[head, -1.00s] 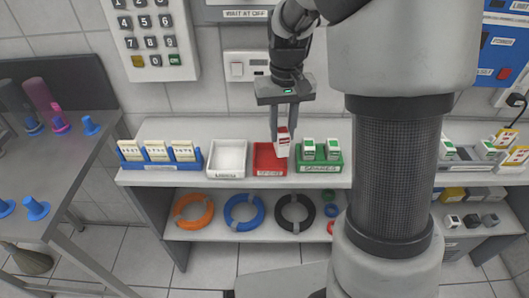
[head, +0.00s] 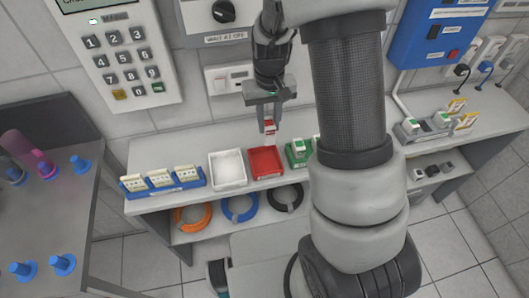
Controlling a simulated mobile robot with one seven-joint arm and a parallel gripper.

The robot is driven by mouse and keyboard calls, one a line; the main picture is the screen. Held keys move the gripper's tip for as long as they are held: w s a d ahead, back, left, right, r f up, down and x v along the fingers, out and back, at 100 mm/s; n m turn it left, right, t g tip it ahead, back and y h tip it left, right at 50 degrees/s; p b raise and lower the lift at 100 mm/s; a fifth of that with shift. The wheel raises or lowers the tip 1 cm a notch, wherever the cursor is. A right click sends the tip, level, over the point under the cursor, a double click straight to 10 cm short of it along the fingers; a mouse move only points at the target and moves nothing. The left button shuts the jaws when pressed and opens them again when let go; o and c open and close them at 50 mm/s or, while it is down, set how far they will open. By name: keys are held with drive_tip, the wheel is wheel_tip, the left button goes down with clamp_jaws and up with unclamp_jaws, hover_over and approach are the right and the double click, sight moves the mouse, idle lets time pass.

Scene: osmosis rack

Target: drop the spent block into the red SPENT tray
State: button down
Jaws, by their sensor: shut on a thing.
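My gripper (head: 269,120) points down in the head view and is shut on the spent block (head: 270,127), a small white block with a red face. The block hangs just behind and above the red SPENT tray (head: 266,163), close to its back edge in the picture. I cannot tell how high it is above the tray. The red tray sits on the shelf top and its visible inside looks empty.
A white tray (head: 228,172) stands left of the red one, and a green holder (head: 298,155) with white-and-green blocks stands right, partly hidden by my arm. A blue rack (head: 162,187) with cards is farther left. A keypad (head: 118,58) hangs on the wall.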

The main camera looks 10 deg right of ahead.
drive_tip(key=shift+f+b, duration=2.15)
drive_tip(key=shift+f, duration=0.95)
drive_tip(key=c, duration=1.4)
unclamp_jaws()
wheel_tip(320, 180, up, 18)
drive_tip(key=shift+f, duration=0.2)
drive_tip(key=s+r+t, duration=0.2)
drive_tip(key=s+r, duration=0.1)
drive_tip(key=s, duration=0.3)
drive_tip(key=s+r+t, duration=0.1)
drive_tip(key=s+r, duration=0.3)
drive_tip(key=s, duration=0.2)
drive_tip(key=s+r+t+p, duration=0.1)
drive_tip(key=s+r+t, duration=0.1)
drive_tip(key=s, duration=0.4)
drive_tip(key=shift+s+r+t, duration=0.2)
drive_tip(key=shift+r+t, duration=0.1)
drive_tip(key=shift+r, duration=0.55)
